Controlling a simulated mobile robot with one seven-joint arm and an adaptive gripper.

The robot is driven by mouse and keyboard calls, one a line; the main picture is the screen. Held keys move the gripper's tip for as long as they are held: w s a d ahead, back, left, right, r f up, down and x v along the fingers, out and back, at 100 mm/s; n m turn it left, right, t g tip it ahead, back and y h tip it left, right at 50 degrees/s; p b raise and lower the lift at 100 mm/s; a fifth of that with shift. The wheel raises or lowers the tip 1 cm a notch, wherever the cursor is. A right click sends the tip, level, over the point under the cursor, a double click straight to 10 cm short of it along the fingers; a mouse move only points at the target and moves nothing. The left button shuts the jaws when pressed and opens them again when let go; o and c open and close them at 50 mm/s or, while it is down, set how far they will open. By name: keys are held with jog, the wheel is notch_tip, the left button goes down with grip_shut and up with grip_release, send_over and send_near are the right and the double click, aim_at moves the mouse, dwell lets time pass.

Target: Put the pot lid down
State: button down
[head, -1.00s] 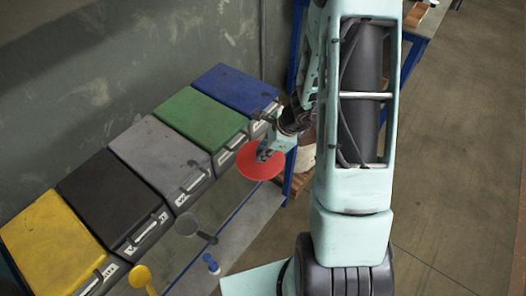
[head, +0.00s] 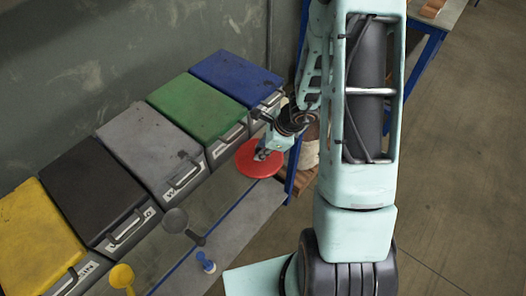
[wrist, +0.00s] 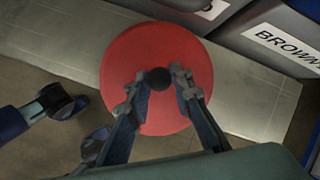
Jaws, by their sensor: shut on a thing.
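The pot lid is a red disc (head: 259,159) with a dark round knob at its centre. It hangs level in front of the bin row, at the end by the blue-lidded bin. My gripper (head: 262,153) is above it. In the wrist view the red lid (wrist: 140,60) fills the middle, and the fingers of my gripper (wrist: 160,82) are closed around the dark knob (wrist: 159,79). Below the lid is a grey shelf surface (wrist: 60,45); I cannot tell the exact gap between them.
A row of bins with yellow (head: 38,240), black (head: 98,185), grey (head: 148,140), green (head: 197,112) and blue (head: 236,78) lids stands along the wall. Dark (head: 178,222), yellow (head: 122,276) and blue (head: 205,262) round-headed items stand in front. The grey shelf (head: 235,222) has bare room.

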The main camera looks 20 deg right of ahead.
jog(key=shift+r, duration=0.1)
jog(key=c, duration=1.7)
grip_release()
jog(key=shift+r, duration=0.2)
jog(key=p+v, duration=0.4)
jog(key=v, duration=0.7)
jog(key=shift+s+d+r, duration=0.1)
jog(key=shift+s+r, duration=0.05)
jog(key=shift+r, duration=0.15)
